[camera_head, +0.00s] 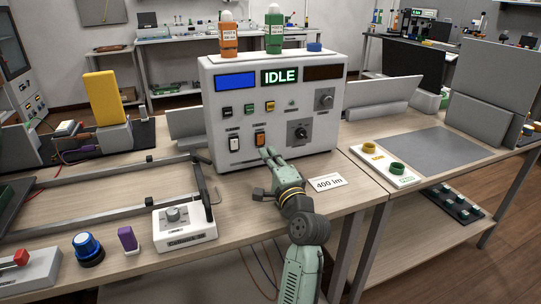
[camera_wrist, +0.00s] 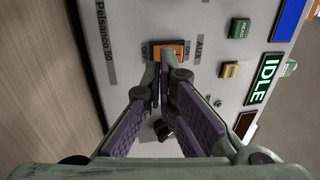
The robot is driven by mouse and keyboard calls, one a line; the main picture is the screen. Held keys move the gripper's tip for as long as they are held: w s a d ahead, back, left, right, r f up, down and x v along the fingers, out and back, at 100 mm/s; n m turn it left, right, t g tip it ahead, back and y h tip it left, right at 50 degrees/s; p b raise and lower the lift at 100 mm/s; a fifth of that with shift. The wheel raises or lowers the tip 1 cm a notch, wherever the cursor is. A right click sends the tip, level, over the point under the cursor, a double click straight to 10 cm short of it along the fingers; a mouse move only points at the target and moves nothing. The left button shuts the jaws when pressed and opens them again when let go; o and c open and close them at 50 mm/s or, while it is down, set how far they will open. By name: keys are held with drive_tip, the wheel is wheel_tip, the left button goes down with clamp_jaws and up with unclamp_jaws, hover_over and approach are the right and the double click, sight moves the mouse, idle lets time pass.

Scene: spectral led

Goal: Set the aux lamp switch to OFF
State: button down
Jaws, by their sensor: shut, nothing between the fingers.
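The aux lamp switch (camera_head: 260,139) is a rocker with an orange face in a dark frame, low on the front of a white instrument box (camera_head: 222,105). In the wrist view the orange rocker (camera_wrist: 168,49) lies beside the label "AUX", just beyond my fingertips. My gripper (camera_head: 268,153) is shut and empty, just below the switch and close to the panel. In the wrist view my gripper (camera_wrist: 164,75) has its fingertips together at the edge of the rocker. I cannot tell whether they touch it. Part of the rocker's edge is hidden by the fingers.
A white rocker (camera_head: 234,143) sits left of the aux switch. A knob (camera_head: 300,132) is to the right, with small buttons above. The display reads "IDLE" (camera_head: 280,76).

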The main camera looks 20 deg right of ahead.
drive_tip(key=s, duration=0.3)
drive_tip(key=s+f+b, duration=0.1)
drive_tip(key=s, duration=0.2)
drive_tip(key=s+f+b, duration=0.1)
drive_tip(key=s, duration=0.3)
drive_tip(key=shift+d+f, duration=0.1)
drive_tip(key=shift+d, duration=0.15)
drive_tip(key=shift+s, duration=0.2)
